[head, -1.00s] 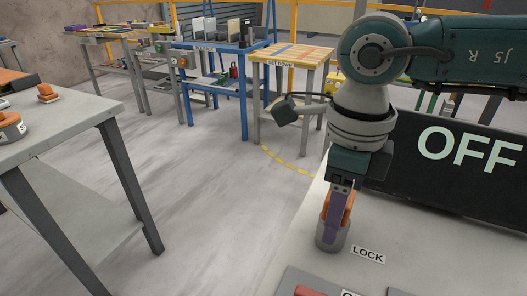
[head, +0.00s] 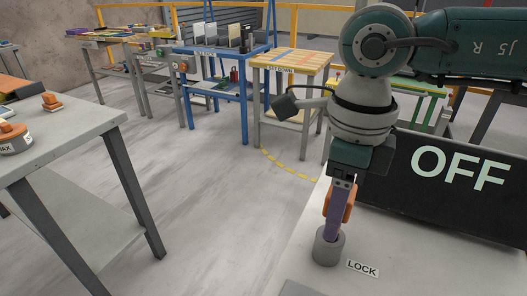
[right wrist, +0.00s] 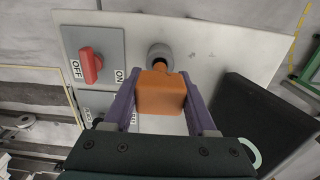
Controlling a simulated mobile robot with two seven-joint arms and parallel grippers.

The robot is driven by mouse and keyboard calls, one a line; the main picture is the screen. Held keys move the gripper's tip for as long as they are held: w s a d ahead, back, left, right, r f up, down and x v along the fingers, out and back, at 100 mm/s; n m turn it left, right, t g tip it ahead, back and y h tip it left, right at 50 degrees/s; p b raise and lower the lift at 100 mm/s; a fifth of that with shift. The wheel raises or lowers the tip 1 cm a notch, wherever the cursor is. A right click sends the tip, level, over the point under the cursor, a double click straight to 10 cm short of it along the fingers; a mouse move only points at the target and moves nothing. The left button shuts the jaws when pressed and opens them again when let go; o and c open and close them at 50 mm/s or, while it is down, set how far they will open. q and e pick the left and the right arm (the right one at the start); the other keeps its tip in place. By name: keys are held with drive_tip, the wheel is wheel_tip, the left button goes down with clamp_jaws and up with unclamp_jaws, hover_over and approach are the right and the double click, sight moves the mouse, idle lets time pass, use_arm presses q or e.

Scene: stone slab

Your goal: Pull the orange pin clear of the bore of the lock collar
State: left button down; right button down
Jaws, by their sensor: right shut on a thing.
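The lock collar (head: 328,248) is a short grey cylinder standing on a pale slab beside the LOCK label. Its dark opening shows at the top, and it also shows in the right wrist view (right wrist: 160,53). The orange pin (head: 349,203) has a blocky handle above the collar. My right gripper (head: 334,233) is shut on this handle, with a purple finger on each side in the right wrist view (right wrist: 160,98). One finger covers part of the collar's opening in the head view. I cannot tell whether the pin's lower end is inside the bore. My left gripper is not in view.
A black OFF panel (head: 450,180) stands close on the right. In the right wrist view a red switch handle (right wrist: 89,66) sits on a grey OFF/ON plate. A grey table (head: 70,137) with orange-topped items stands at left. Open floor lies between.

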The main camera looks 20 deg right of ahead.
drive_tip(key=shift+r, duration=0.25)
wheel_tip(320, 180, up, 6)
drive_tip(key=p, duration=0.4)
drive_tip(key=shift+f+p, duration=0.2)
drive_tip(key=shift+p, duration=0.2)
drive_tip(key=shift+r, duration=0.2)
drive_tip(key=shift+f, duration=0.1)
